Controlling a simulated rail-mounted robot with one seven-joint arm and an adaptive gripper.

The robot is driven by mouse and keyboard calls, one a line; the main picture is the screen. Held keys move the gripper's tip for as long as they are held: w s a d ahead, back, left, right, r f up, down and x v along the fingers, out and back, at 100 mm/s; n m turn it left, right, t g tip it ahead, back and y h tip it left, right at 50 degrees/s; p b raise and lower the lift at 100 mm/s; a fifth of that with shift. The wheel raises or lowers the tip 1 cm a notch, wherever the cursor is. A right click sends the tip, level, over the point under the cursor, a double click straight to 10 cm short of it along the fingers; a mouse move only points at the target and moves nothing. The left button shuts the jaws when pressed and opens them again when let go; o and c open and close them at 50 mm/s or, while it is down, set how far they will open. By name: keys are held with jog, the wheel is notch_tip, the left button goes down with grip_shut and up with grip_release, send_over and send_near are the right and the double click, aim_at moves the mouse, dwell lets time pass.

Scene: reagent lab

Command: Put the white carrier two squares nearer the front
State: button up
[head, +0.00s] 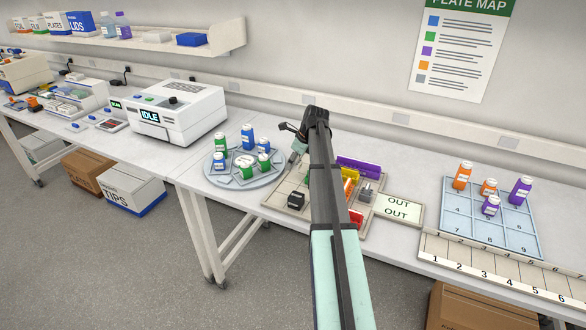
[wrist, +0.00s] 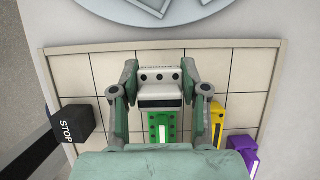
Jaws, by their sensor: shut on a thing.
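In the wrist view the white carrier (wrist: 160,92), a block with dark round holes on its far face, sits between the two fingertips of my gripper (wrist: 160,75), which is shut on it. It is over the gridded board (wrist: 100,68); I cannot tell whether it touches the board. A green carrier (wrist: 161,128) lies right beside it, on the side towards my palm. In the head view the board (head: 272,198) shows, but my arm hides the white carrier and most of the gripper.
A black STOP block (wrist: 75,124) stands left on the board, with yellow (wrist: 217,112) and purple (wrist: 243,150) carriers at right. A round rack (head: 218,177) with bottles stands beyond the board.

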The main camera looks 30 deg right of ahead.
aim_at(293, 177)
jog(key=shift+f+p, duration=0.45)
jog(key=shift+f, duration=1.65)
jog(key=shift+f, duration=0.15)
jog(key=o, duration=1.1)
jog(key=shift+o, duration=0.2)
jog(key=b+v, duration=0.2)
jog(key=v, duration=1)
jog(key=shift+b, duration=0.35)
